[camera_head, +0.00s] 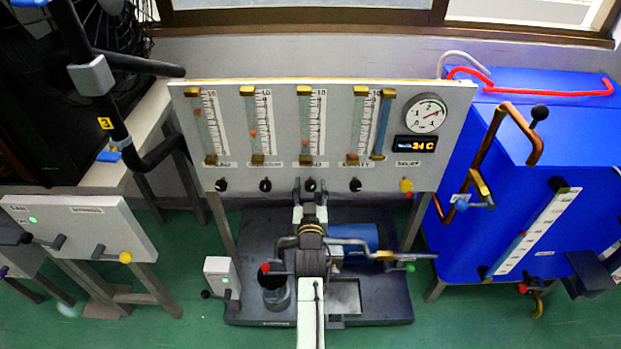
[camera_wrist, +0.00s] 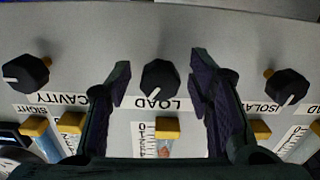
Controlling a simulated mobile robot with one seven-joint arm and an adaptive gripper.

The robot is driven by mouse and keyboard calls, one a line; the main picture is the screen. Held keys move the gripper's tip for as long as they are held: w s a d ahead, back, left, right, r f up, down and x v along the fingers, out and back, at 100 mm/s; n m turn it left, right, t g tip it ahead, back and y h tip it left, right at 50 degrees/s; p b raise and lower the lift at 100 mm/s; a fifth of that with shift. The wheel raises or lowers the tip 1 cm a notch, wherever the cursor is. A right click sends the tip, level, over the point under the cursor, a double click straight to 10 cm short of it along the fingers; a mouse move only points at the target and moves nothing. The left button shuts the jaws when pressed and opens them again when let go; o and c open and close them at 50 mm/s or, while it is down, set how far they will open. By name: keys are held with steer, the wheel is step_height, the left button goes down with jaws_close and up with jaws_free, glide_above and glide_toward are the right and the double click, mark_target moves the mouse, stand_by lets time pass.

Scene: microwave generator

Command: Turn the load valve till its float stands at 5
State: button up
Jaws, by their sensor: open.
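The load valve (camera_wrist: 160,80) is a black knob with a white pointer line, above the LOAD label in the upside-down wrist view. In the head view it is the third black knob (camera_head: 310,185) under the panel, partly hidden by my arm. My gripper (camera_wrist: 159,66) is open, with one finger on each side of the knob and visible gaps between. The load flowmeter (camera_head: 319,120) is the third tube. Its orange-red float (camera_head: 305,143) stands low on the scale, well below the middle. The float also shows near the tube's low end in the wrist view (camera_wrist: 164,146).
The cavity knob (camera_wrist: 26,74) and isolator knob (camera_wrist: 287,86) flank the load valve. A yellow knob (camera_head: 405,185), gauge (camera_head: 426,113) and 24 C display (camera_head: 415,145) are at the panel's right. A blue tank (camera_head: 560,110) with pipes stands right.

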steer(key=shift+w, duration=0.15)
steer(key=shift+r, duration=0.1)
steer(key=shift+c, duration=0.3)
jaws_close()
